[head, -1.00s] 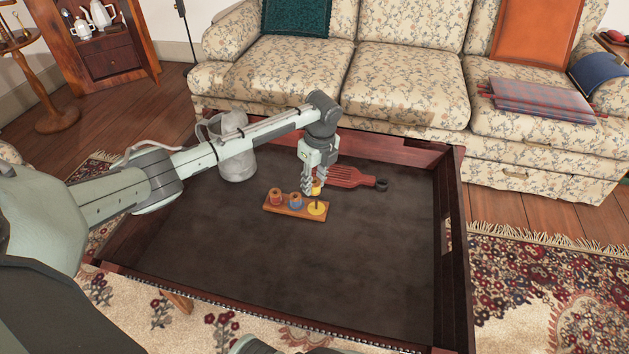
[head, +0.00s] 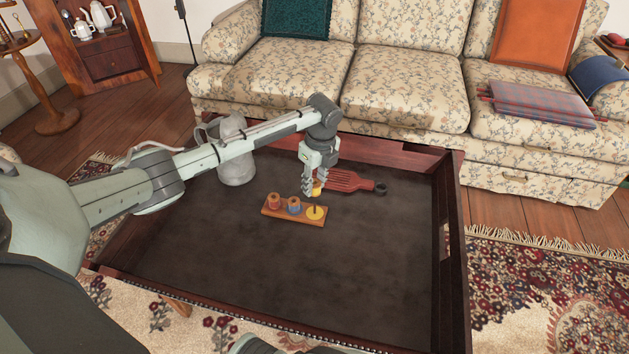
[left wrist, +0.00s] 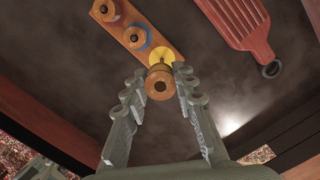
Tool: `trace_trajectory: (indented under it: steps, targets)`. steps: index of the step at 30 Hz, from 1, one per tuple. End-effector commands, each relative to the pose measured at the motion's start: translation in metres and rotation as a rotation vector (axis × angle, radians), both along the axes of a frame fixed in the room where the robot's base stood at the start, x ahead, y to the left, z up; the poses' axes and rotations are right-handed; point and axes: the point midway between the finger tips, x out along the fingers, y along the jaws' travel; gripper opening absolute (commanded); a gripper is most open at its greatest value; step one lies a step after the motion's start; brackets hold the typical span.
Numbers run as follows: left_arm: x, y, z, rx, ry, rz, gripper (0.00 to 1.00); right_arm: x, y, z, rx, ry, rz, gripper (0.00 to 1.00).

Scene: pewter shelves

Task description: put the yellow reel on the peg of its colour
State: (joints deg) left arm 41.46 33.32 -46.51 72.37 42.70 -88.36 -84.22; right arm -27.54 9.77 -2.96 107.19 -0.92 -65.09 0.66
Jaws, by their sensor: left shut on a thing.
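My left gripper (head: 314,188) is shut on the yellow reel (head: 317,187), which shows between the fingertips in the left wrist view (left wrist: 160,82). A small wooden board (head: 284,212) lies on the dark table top. At its right end is a yellow disc (head: 314,213) with a thin upright peg (head: 315,206). The reel is held above the disc, with a gap visible between them; whether it is exactly in line with the peg I cannot tell. A red reel (head: 274,199) and a blue reel (head: 294,205) sit on the board's other places.
A red slotted paddle (head: 350,181) lies just behind and right of the board. A grey jug (head: 236,155) stands to the left, behind my left arm. Raised dark wooden edges (head: 452,250) border the table. The table's front and right areas are clear.

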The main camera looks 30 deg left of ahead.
Motion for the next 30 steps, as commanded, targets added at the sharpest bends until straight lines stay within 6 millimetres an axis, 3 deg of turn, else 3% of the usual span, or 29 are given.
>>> trace_trajectory:
  steps: [5,13,24,30]
  targets:
    - [0.000,0.000,-0.008,0.001,0.000,0.001,0.07,-0.004,0.000,-0.012,0.002,0.012,-0.001,0.40]
    - [0.000,0.000,-0.024,0.001,0.000,0.001,0.07,0.007,0.002,0.008,-0.001,-0.015,0.001,0.40]
    - [0.000,0.000,-0.041,0.001,-0.001,0.001,0.07,0.003,-0.002,0.024,-0.014,-0.013,-0.003,0.40]
    - [0.000,0.000,-0.046,0.001,-0.001,0.001,0.07,0.002,-0.004,0.021,-0.014,-0.010,-0.003,0.40]
